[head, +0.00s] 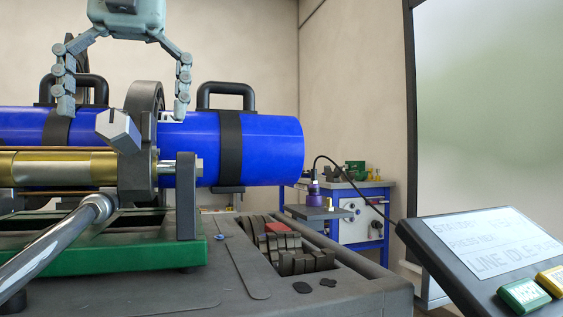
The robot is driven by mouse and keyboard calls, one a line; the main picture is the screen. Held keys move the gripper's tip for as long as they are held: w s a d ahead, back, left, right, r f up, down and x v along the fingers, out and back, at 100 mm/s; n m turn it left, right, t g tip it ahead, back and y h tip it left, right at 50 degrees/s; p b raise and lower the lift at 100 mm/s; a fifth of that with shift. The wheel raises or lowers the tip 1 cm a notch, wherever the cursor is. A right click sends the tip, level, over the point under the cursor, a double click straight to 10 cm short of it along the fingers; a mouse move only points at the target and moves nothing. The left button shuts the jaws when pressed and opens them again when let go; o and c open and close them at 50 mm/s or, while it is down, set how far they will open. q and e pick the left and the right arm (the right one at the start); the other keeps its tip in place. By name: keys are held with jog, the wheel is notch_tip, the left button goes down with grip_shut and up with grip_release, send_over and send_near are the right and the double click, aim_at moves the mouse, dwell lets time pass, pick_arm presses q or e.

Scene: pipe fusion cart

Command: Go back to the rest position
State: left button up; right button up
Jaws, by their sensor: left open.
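My left gripper (121,103) hangs from the top left of the head view with its two fingers spread. It is open, and its fingertips are around the top of the dark clamp ring (146,100) on the pipe machine. I cannot tell whether they touch it. A blue pipe (265,145) lies level through the clamp, with a black strap and handle (228,95) near its right end. My right gripper is not in view.
The cart (340,295) carries the green machine base (150,250) and a recess of dark blocks (300,255). A tilted control panel (470,225) with green and yellow buttons stands at right. A blue workbench (375,205) is behind. Air above the pipe's right end is free.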

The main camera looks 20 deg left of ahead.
pick_arm(q)
jog(key=shift+s+d+f+b, duration=0.15)
jog(key=shift+f+b, duration=0.15)
jog(key=shift+f, duration=0.3)
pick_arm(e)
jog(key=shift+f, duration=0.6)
